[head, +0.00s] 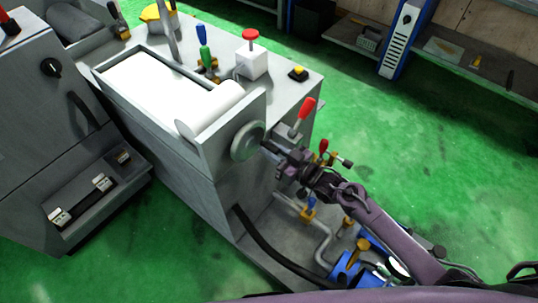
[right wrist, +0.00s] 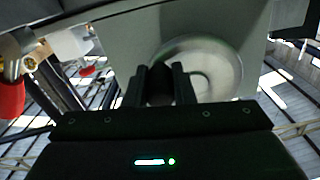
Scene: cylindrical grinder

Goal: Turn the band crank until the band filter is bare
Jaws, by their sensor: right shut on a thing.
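The band filter is a grey open-topped box (head: 187,130) with a white band (head: 150,80) covering its bed and a white roll (head: 215,104) at its near right end. The band crank (head: 247,141) is a round grey disc on the box's end wall, and it also shows in the right wrist view (right wrist: 222,72). My right gripper (head: 279,153) is shut on the crank's dark handle (right wrist: 160,84), which sticks out from the disc; its two fingers close around the handle in the right wrist view. The fingers partly hide the handle. My left gripper is out of view.
A red-handled lever (head: 305,112) stands just behind my right gripper. A red-topped white box (head: 251,58), a yellow button (head: 298,73) and blue and green handles (head: 203,42) are on the cabinet top. Pipes and valves (head: 309,212) lie below my right forearm. Green floor is clear to the right.

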